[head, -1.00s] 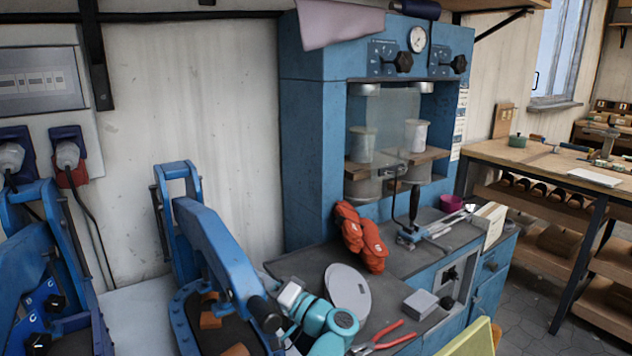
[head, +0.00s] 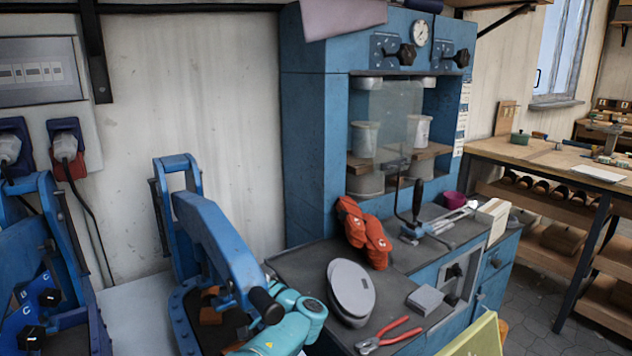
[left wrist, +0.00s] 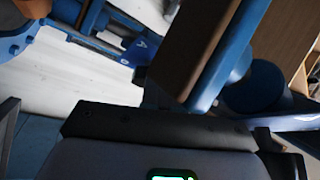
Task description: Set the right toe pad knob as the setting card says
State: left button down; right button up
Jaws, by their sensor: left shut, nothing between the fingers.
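Two black knobs, the left one (head: 407,54) and the right one (head: 461,58), sit on marked plates at the top of the blue press (head: 312,150). More black knobs (head: 48,297) sit by letters B and C on the blue machine at the far left. I cannot tell which is the right toe pad knob. Printed sheets (head: 463,120) hang on the press's right side; their text is unreadable, and I cannot tell whether one is the setting card. My left gripper (left wrist: 150,125) is shut and empty, close to a blue machine part lettered A. My right gripper is out of view.
A blue lever machine (head: 215,240) stands beside my teal arm. The dark bench holds a grey sole-shaped piece (head: 351,290), red pliers (head: 390,336), orange gloves (head: 363,232) and a grey block (head: 425,300). A wooden workbench (head: 540,160) stands at right.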

pick_arm(q)
jog(key=shift+w, duration=0.1)
dwell(0.3)
jog(key=f+b, duration=0.1)
jog(key=b, duration=0.2)
jog(key=shift+w+f+b, duration=0.35)
jog(key=shift+b, duration=0.05)
dwell(0.8)
jog(key=shift+w+f, duration=0.15)
jog(key=shift+w+f+p, duration=0.1)
jog(key=shift+w+p, duration=0.1)
jog(key=shift+p, duration=0.25)
dwell(0.5)
